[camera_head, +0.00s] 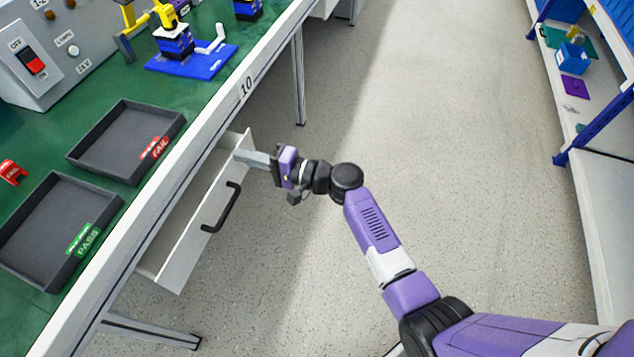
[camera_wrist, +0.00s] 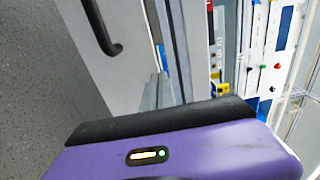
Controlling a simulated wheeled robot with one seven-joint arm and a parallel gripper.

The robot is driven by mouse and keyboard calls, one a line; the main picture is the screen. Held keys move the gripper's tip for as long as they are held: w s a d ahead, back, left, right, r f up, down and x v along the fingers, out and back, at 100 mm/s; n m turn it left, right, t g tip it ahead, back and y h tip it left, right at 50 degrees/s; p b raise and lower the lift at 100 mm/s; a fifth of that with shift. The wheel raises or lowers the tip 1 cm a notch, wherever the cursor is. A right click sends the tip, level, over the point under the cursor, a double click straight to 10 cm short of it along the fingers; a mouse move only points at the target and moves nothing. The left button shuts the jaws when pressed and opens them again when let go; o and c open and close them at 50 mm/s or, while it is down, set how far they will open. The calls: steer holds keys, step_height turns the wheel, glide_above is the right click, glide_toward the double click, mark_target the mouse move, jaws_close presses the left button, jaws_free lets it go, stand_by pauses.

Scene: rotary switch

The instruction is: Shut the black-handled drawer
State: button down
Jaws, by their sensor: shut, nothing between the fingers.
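The white drawer (camera_head: 190,247) under the green-topped bench stands pulled out, with a gap between its front and the bench. Its black handle (camera_head: 222,207) is a curved bar on the front. My gripper (camera_head: 238,156) is shut and empty, with its fingertips at the far upper end of the drawer front, beyond the handle. I cannot tell whether they touch it. In the wrist view the drawer front (camera_wrist: 115,75) and part of the black handle (camera_wrist: 98,25) are at the upper left. The drawer's inside is mostly hidden by the bench edge.
The bench (camera_head: 215,85) holds a FAIL tray (camera_head: 115,115), a PASS tray (camera_head: 40,215), a control box with a red switch (camera_head: 32,62) and a blue-based fixture (camera_head: 190,60). A shelf rack (camera_head: 600,120) stands at the right. The floor (camera_head: 440,130) between is clear.

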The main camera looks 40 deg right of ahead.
steer(key=b+x, duration=0.1)
steer(key=x, duration=0.3)
steer(key=shift+w+f+b, duration=0.1)
steer(key=shift+w+b, duration=0.05)
steer(key=shift+b, duration=0.15)
steer(key=shift+w+a+r, duration=0.25)
steer(key=shift+w+a, duration=0.05)
steer(key=shift+w, duration=0.05)
steer(key=shift+a, duration=0.1)
